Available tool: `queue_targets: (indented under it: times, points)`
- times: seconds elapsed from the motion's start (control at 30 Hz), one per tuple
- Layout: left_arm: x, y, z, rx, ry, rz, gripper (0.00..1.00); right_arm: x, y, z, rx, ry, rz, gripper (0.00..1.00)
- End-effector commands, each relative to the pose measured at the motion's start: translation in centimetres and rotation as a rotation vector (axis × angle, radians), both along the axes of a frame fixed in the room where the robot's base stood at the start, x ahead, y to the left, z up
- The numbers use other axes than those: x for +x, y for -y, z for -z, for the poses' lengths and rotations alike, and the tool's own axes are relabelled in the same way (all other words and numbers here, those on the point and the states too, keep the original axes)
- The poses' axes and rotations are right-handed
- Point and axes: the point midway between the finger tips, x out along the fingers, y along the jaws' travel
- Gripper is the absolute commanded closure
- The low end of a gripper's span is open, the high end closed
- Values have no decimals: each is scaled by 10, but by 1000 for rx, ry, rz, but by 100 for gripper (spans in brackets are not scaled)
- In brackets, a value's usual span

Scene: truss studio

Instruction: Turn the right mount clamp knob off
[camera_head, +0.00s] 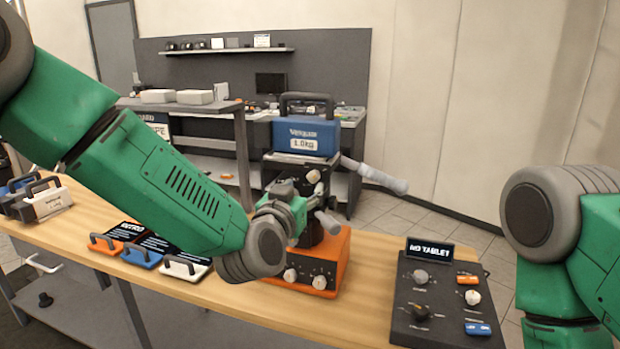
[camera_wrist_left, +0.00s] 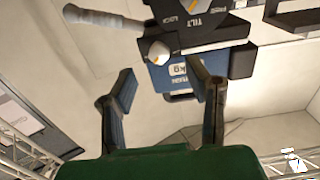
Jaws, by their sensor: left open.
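A dark camera mount head (camera_head: 286,170) stands on an orange base (camera_head: 338,262) and carries a blue block marked 1.0kg (camera_head: 307,138). A pale knob (camera_head: 313,176) sits on the mount's front, just above my left gripper (camera_head: 308,206). In the left wrist view the picture is upside down. There my left gripper (camera_wrist_left: 165,95) is open and empty, with the pale knob (camera_wrist_left: 157,53) beyond its fingertips, apart from them. Lettering reading TILT and LOCK shows on the mount (camera_wrist_left: 205,30). My left forearm hides part of the base. My right gripper is out of view.
A grey handle (camera_head: 375,177) juts right from the mount. Two knobs (camera_head: 320,282) are on the orange base's front. A dark control panel (camera_head: 445,305) with a NO TABLET screen stands right.

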Motion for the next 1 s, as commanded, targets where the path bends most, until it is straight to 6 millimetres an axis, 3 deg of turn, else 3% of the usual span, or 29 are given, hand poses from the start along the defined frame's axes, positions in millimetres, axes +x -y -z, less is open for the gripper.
queue_targets:
  times: [0.1, 0.3, 0.73, 0.77, 0.87, 1.0]
  points:
    - [22, 7, 0, -2, 0, 0, 56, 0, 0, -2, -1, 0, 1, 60]
    - [47, 10, 0, -5, 0, 0, 56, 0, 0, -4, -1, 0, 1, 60]
    - [55, 15, 0, -2, -1, 1, 56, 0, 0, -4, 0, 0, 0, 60]
    - [55, 16, 0, -1, 0, 1, 63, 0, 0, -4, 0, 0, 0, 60]
    - [55, 17, 0, -1, -1, 1, 99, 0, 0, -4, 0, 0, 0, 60]
    - [56, 16, 0, -2, -1, 2, 100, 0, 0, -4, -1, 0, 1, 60]
